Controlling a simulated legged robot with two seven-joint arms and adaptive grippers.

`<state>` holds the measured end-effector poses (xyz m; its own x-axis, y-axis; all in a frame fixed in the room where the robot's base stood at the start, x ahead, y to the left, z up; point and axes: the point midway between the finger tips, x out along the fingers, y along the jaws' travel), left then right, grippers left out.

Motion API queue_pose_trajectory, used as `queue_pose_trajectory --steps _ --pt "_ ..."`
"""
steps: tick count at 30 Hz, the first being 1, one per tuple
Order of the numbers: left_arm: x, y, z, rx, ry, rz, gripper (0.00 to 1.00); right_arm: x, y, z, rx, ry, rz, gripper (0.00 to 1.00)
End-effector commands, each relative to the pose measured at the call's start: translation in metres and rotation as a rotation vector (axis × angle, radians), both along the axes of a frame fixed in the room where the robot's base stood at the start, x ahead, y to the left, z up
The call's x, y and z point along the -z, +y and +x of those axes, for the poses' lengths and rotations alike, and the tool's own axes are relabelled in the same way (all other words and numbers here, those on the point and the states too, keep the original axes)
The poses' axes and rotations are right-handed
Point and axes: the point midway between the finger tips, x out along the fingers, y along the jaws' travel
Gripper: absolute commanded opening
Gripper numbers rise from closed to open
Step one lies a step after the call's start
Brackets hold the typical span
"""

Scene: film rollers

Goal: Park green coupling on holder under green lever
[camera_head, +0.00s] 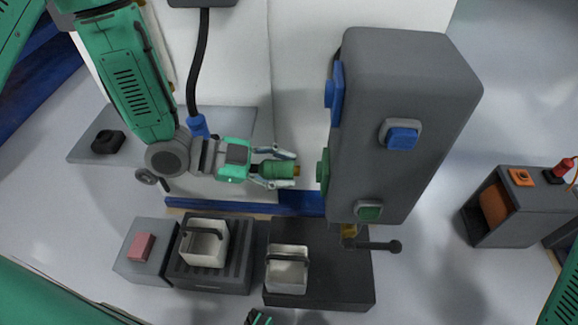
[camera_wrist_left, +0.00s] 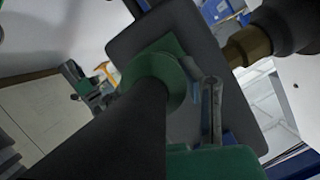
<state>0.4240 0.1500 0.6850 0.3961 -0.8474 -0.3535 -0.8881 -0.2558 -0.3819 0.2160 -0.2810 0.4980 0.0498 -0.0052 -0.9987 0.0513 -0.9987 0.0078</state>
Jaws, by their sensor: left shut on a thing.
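My left gripper (camera_head: 284,168) is shut on the green coupling (camera_head: 276,169), a ribbed green cylinder with a brass-coloured end. It is held level in the air, its end pointing right at the grey box. A green holder-like part (camera_head: 322,169) sits on the box's left side, a small gap beyond the coupling. In the left wrist view the coupling's green ring (camera_wrist_left: 176,77) and dark body overlap a green plate (camera_wrist_left: 160,46), so contact cannot be judged there. A small green square (camera_head: 369,210) is on the box's front. No clear green lever can be made out.
The grey box (camera_head: 415,75) also bears a blue part (camera_head: 333,92) on its left side and a blue square (camera_head: 402,137) in front. A brass fitting and dark handle (camera_head: 378,245) project below. Bins (camera_head: 205,243) (camera_head: 287,270) stand on low dark stands. A grey unit (camera_head: 513,205) stands right.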

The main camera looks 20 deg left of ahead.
Motion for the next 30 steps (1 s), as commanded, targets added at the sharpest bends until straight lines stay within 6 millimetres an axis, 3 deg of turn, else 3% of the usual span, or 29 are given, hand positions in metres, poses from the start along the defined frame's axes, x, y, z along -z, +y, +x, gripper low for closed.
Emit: queue_pose_trajectory --steps 26,30 --pt "0.0 0.015 -0.004 -0.002 0.0 0.002 0.0 -0.005 0.0 0.0 0.0 -0.001 0.0 0.0" --pt "0.003 0.032 -0.006 -0.023 0.012 0.044 0.0 -0.005 0.0 -0.002 0.0 -0.002 0.0 0.0"
